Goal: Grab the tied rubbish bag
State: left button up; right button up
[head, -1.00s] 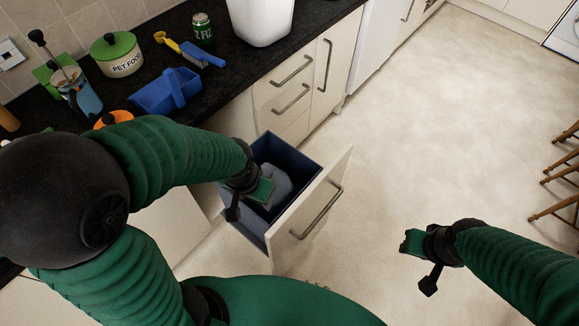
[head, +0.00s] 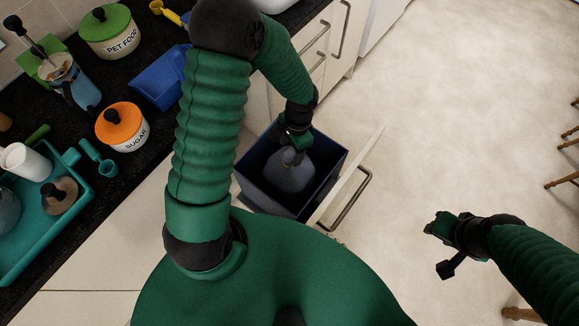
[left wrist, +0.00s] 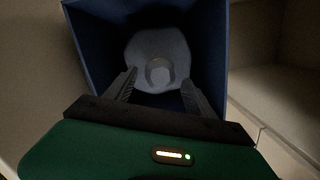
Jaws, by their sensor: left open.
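The tied rubbish bag (head: 289,172) is grey and stands in the dark blue bin (head: 328,160) of the pulled-out drawer, its tied top upward. In the left wrist view the bag (left wrist: 160,52) sits inside the blue bin (left wrist: 90,35), with a paler knot near its middle. My left gripper (head: 294,142) is above the bag at its knot. In the left wrist view my left gripper (left wrist: 158,88) is open, its two fingers on either side of the knot. I cannot tell whether they touch the bag. My right gripper (head: 432,226) is over the floor at right, its opening unclear.
The drawer front (head: 350,175) with its metal handle stands right of the bin. The dark counter (head: 100,190) at left carries a sugar jar (head: 122,126), a pet food jar (head: 108,32), a blue caddy (head: 160,80) and a teal tray (head: 40,225). Open floor lies to the right.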

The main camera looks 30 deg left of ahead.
aim_at(289, 153)
pick_arm(q)
jog(key=f, duration=0.3)
jog(key=shift+s+a+f, duration=0.35)
jog(key=shift+f, duration=0.05)
jog(key=shift+d+r, duration=0.1)
jog(key=shift+d, duration=0.1)
jog(key=c, duration=0.4)
grip_shut()
